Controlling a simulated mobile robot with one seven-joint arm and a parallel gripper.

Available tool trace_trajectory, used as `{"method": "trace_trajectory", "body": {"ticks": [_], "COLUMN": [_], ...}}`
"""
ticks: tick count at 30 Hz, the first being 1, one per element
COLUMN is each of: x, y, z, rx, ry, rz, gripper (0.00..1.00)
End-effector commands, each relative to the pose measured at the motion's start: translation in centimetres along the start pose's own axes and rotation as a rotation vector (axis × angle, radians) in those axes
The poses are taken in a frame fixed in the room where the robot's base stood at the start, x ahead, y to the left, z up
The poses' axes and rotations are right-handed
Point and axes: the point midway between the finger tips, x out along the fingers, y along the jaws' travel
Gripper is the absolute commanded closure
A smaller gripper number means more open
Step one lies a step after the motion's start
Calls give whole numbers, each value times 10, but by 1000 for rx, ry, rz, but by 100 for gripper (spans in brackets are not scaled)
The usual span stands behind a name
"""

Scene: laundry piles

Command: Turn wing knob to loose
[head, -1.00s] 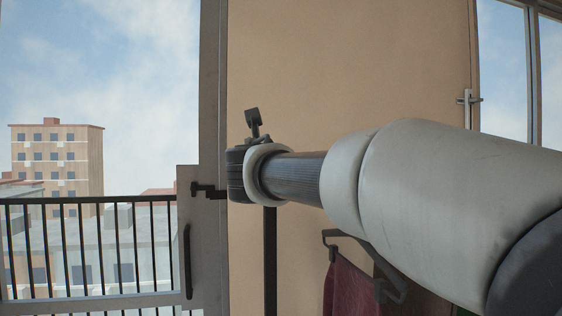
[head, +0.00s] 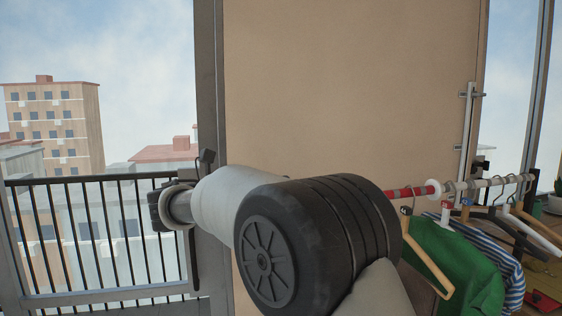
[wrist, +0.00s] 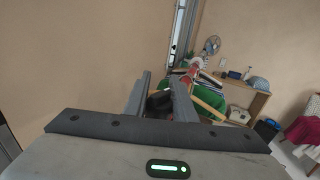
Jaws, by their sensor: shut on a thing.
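In the wrist view my gripper (wrist: 160,92) has its two grey fingers on either side of a dark rounded piece (wrist: 158,101), which looks like the wing knob. The fingers are close around it and hide its sides. Its wings and which way they point cannot be made out. In the head view my own arm covers my fingertips and the knob. A rail with a red section (head: 408,192) and a white collar (head: 433,188) comes out from behind my arm to the right.
Hangers with a green garment (head: 440,256) and a striped garment (head: 497,246) hang from the rail at the right. A balcony railing (head: 90,240) is at the left. A wooden shelf (wrist: 258,103) and a fan (wrist: 212,44) stand beyond my gripper. A tan panel (head: 340,90) fills the background.

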Motion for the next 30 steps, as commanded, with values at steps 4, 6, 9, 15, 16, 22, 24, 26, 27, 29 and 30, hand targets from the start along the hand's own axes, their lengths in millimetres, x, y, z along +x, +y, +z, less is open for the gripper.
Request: {"method": "trace_trajectory", "body": {"ticks": [4,6,9,15,16,22,24,26,27,29,30], "x": [0,1,1,1,1,1,1,1,1,1,0], "y": [-1,-2,-3,-5,-5,-6,-6,-6,-6,-6,-6], "z": [3,2,1,0,0,-1,-1,-1,-1,-1,-1], "rx": [-3,-2,-2,-2,-2,-1,-1,-1,-1,-1,-2], "ry": [1,1,1,0,0,-1,-1,-1,-2,-2,-2], "rz": [-54,-73,-93,-120,-122,-133,-135,-137,-138,-139,-139], "gripper": [98,99,99,99,99,99,99,99,99,99,99]}}
